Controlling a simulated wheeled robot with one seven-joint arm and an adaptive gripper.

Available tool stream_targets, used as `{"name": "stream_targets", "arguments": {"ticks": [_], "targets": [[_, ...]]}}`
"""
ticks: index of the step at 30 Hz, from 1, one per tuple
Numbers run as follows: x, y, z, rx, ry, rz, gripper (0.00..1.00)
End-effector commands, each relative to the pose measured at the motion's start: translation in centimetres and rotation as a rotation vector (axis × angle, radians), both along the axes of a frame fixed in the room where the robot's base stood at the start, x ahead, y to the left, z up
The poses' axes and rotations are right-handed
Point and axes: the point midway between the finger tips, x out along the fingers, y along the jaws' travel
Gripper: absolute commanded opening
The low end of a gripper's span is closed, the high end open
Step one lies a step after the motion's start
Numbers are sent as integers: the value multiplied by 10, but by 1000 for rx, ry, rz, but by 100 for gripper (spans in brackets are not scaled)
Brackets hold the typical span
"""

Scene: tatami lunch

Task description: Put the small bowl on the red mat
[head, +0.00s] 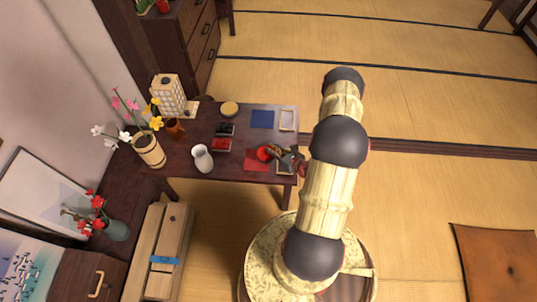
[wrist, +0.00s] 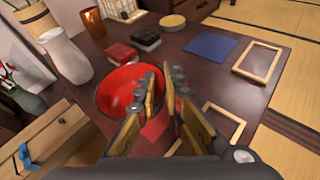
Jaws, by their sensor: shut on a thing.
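The small bowl (head: 264,153) is red inside with a dark rim; it fills the middle left of the wrist view (wrist: 118,92). My gripper (wrist: 165,82) is shut on the bowl's right-hand rim. The red mat (head: 254,164) lies on the dark low table, under and beside the bowl in the head view. In the wrist view a strip of the mat (wrist: 156,129) shows below the bowl, partly hidden by the bowl and my fingers. I cannot tell whether the bowl touches the mat.
A blue mat (head: 262,119) and wooden frames (head: 287,119) lie on the table's right side. A white vase (head: 202,159), red box (head: 221,145), black box (head: 225,130) and round yellow item (head: 229,108) stand left and behind. A flower pot (head: 149,151) is farther left.

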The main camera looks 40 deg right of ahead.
Motion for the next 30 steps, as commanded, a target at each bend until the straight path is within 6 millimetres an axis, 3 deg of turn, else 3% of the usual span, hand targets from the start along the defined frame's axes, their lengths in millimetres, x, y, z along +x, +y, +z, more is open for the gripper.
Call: {"name": "stream_targets", "arguments": {"ticks": [1, 6, 16, 22, 30], "targets": [[7, -3, -14, 0, 1, 3, 0], [27, -15, -40, -1, 0, 1, 0], [42, -23, -58, 0, 0, 1, 0], [43, -24, -88, 1, 1, 1, 0], [44, -25, -90, 0, 0, 0, 0]]}}
